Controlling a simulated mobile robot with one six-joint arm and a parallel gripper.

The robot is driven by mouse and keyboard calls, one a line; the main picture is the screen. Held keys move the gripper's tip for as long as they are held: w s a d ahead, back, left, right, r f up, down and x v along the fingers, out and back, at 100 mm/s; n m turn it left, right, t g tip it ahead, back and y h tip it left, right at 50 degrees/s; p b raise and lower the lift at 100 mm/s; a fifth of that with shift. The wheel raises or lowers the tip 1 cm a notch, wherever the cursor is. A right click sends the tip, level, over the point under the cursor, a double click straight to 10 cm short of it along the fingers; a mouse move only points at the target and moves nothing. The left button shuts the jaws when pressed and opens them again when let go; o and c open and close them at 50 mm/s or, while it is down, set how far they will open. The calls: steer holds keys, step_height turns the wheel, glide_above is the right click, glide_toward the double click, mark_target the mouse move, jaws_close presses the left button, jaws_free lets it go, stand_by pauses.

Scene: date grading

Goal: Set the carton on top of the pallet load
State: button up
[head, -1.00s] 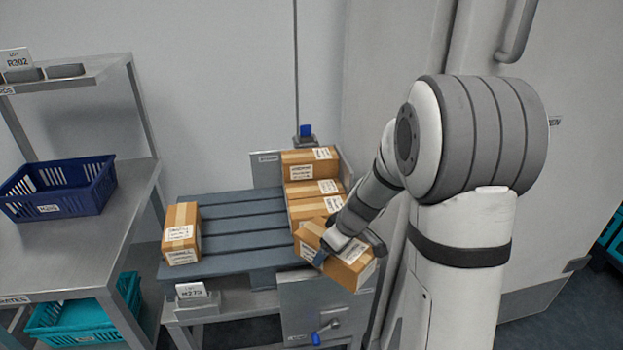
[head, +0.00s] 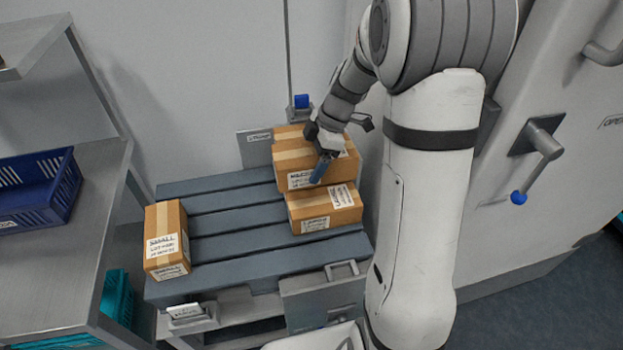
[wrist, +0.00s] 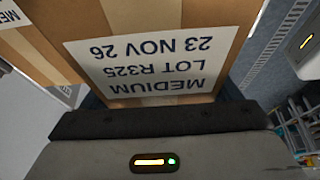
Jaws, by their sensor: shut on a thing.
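The carton (head: 291,165) is brown, with a tape strip and a white label. In the wrist view its label (wrist: 150,62) reads MEDIUM, LOT R325, 23 NOV 26, upside down. My gripper (head: 321,165) is shut on this carton from above, over the right side of the slatted grey-blue pallet (head: 215,221). The load's other cartons are partly hidden under and behind it. A front carton (head: 325,207) sits lower on the pallet, and another shows behind (head: 287,131). I cannot tell whether the held carton touches the load.
A small-labelled carton (head: 166,242) stands at the pallet's left end; the slats between are bare. A metal shelf bench (head: 60,250) with a blue crate (head: 38,190) is at left. A door handle (head: 541,145) projects at right. A post with a blue top (head: 301,102) stands behind.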

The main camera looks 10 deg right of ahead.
step_height(320, 180, down, 4)
steer(key=shift+r, duration=0.1)
steer(key=shift+f, duration=2)
steer(key=shift+b, duration=0.3)
steer(key=shift+f, duration=0.15)
steer(key=o, duration=1.3)
